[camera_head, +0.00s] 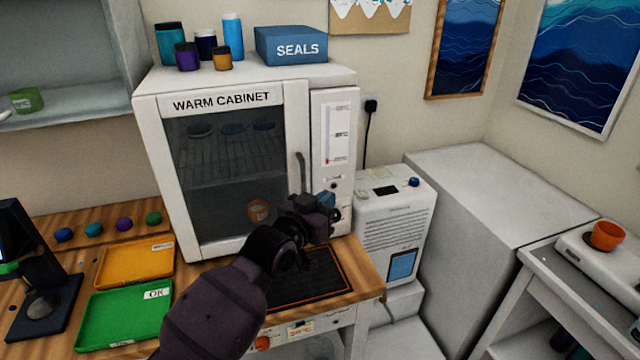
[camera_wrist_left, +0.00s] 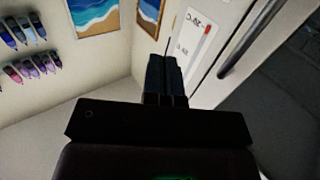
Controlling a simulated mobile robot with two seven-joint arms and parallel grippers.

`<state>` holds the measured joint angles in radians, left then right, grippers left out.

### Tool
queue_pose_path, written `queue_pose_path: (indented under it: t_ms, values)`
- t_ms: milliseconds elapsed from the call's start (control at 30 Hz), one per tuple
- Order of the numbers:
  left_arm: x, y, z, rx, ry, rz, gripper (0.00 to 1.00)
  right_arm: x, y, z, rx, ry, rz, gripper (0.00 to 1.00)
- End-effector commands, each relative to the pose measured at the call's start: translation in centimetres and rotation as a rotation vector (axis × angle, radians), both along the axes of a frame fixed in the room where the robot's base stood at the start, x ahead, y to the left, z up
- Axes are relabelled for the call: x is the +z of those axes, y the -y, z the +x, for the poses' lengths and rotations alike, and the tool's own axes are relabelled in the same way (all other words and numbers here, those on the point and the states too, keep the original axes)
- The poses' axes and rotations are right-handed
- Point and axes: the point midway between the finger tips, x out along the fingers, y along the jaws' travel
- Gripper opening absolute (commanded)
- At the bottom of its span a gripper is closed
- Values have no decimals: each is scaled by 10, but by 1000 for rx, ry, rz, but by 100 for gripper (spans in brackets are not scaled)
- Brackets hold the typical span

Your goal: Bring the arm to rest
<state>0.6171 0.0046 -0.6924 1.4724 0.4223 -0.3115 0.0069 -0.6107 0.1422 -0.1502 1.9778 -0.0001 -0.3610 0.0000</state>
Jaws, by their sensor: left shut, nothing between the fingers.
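My left arm comes in from the bottom of the head view. Its gripper (camera_head: 326,201) is in front of the lower right part of the warm cabinet (camera_head: 222,100), near the door handle (camera_head: 301,172). In the left wrist view the gripper's fingers (camera_wrist_left: 163,75) are together with nothing between them. The cabinet's glass door is closed, and an orange-brown round thing shows low behind the glass. Whether the gripper touches the cabinet cannot be told. My right gripper is in neither view.
A black mat (camera_head: 308,280) lies below the arm. A green tray (camera_head: 125,318) and an orange tray (camera_head: 136,262) are on the wooden bench at left. A white appliance (camera_head: 393,232) stands right of the cabinet. An orange cup (camera_head: 607,236) sits far right.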

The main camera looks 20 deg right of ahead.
Motion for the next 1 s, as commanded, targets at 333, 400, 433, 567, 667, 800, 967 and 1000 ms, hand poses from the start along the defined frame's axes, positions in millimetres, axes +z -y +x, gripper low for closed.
queue_pose_path:
  t_ms: [333,400,433,567,667,800,967,1000]
  values:
    - [-1,0,-45,-1,-1,-2,0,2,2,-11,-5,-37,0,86]
    - [-1,0,-50,-1,-1,-1,0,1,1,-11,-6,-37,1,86]
    - [-1,0,-51,-1,0,0,0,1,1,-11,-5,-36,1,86]
    - [-1,0,-55,0,0,0,0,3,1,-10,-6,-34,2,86]
    - [0,0,-55,2,5,4,0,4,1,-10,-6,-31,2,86]
    - [19,-10,-50,29,56,-4,0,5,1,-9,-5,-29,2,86]
    - [26,-55,-33,132,87,-22,0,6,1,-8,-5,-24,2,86]
    - [21,-69,-31,162,84,-23,0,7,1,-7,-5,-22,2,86]
